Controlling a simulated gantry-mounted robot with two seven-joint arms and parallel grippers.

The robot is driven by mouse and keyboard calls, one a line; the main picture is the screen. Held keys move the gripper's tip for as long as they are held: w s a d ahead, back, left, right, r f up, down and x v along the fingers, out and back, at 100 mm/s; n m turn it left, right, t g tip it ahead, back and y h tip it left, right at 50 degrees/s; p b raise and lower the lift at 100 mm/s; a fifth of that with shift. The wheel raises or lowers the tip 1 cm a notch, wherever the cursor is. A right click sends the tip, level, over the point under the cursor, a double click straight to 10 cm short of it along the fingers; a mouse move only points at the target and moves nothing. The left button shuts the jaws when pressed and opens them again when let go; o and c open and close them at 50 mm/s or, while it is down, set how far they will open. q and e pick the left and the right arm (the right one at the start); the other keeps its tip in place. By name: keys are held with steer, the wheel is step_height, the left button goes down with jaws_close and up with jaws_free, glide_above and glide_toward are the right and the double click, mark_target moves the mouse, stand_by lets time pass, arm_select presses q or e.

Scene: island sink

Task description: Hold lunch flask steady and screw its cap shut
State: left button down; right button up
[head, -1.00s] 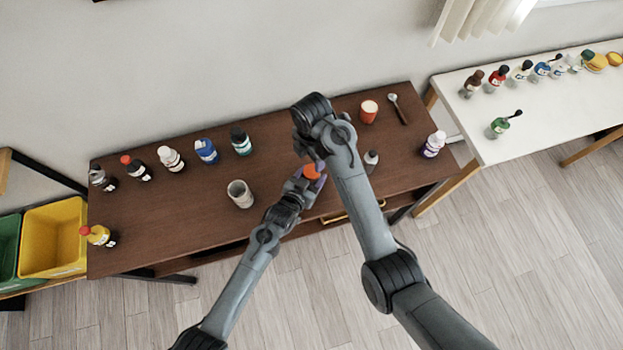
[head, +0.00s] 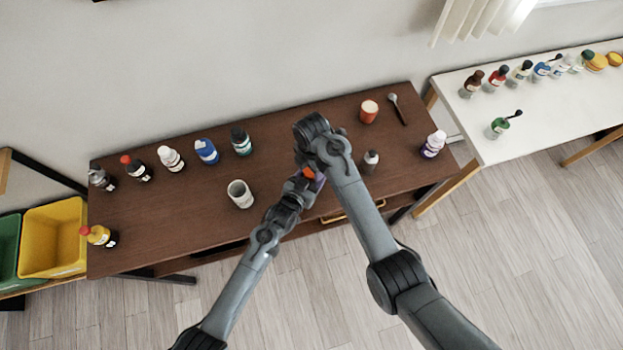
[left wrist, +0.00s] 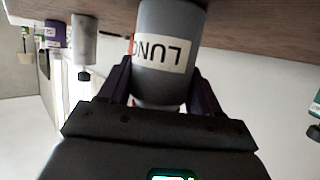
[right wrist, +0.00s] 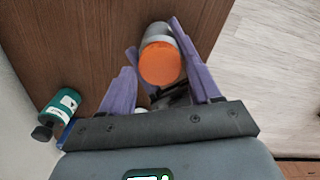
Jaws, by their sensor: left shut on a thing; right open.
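The lunch flask (left wrist: 165,52) is a grey cylinder with a white label, partly readable as "LUNC", in the left wrist view. My left gripper (left wrist: 162,75) is shut on it, one finger on each side. The orange cap (right wrist: 160,64) sits at the flask's top in the right wrist view; whether it is fully seated I cannot tell. My right gripper (right wrist: 153,42) is open, its purple fingers on either side of the cap with gaps visible. In the head view, only a little of the cap (head: 308,173) shows between the two grippers; the flask body is mostly hidden.
A grey cup (head: 240,194) stands left of my grippers on the brown table (head: 190,225). A small grey bottle (head: 371,160) stands close right of my right arm. Several bottles line the table's back left.

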steer(key=shift+f, duration=0.65)
steer(key=c, duration=0.9)
steer(key=m, duration=0.3)
steer(key=o, duration=1.2)
steer(key=shift+r, duration=2.25)
